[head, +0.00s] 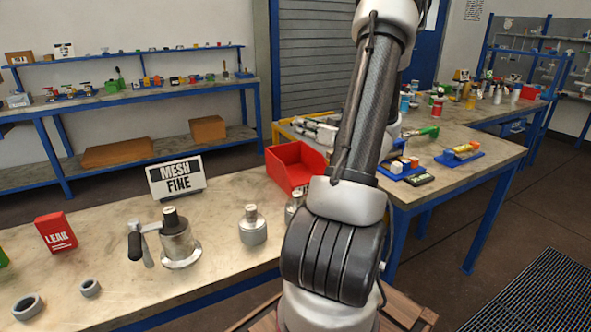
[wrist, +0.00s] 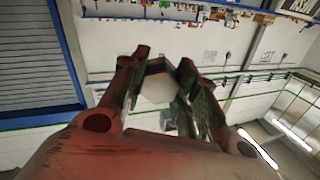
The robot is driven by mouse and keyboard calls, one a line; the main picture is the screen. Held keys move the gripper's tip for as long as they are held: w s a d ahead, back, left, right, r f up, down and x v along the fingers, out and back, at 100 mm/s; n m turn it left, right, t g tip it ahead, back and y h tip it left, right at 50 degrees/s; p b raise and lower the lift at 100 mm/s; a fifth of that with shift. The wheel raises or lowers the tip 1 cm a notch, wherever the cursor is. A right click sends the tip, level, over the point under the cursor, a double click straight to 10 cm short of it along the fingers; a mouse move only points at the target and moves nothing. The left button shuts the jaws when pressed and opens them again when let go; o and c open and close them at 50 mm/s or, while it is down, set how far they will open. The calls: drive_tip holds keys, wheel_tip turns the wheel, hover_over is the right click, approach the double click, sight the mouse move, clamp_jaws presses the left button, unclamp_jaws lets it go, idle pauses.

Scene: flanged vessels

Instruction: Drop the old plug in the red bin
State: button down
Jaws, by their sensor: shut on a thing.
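The red bin (head: 290,172) stands open on the near bench, just left of my arm in the head view; its right side is partly behind the arm. My gripper (wrist: 164,66) shows in the wrist view with dark, greenish fingers closed on a pale, roughly hexagonal piece with a dark edge, which I take for the old plug (wrist: 156,88). It is held in the air, with wall and window behind it. The gripper and plug cannot be made out in the head view, so their place relative to the bin cannot be told.
On the near bench are a flanged vessel with a handle (head: 179,240), a smaller grey vessel (head: 252,228), a MESH FINE sign (head: 177,178), a red LEAK sign (head: 56,232) and grey rings (head: 27,306). A second bench (head: 492,150) with blue trays stands right.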

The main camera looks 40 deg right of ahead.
drive_tip(key=shift+f, duration=2.15)
drive_tip(key=c, duration=1)
unclamp_jaws()
drive_tip(key=s, duration=1.2)
drive_tip(key=shift+d, duration=0.25)
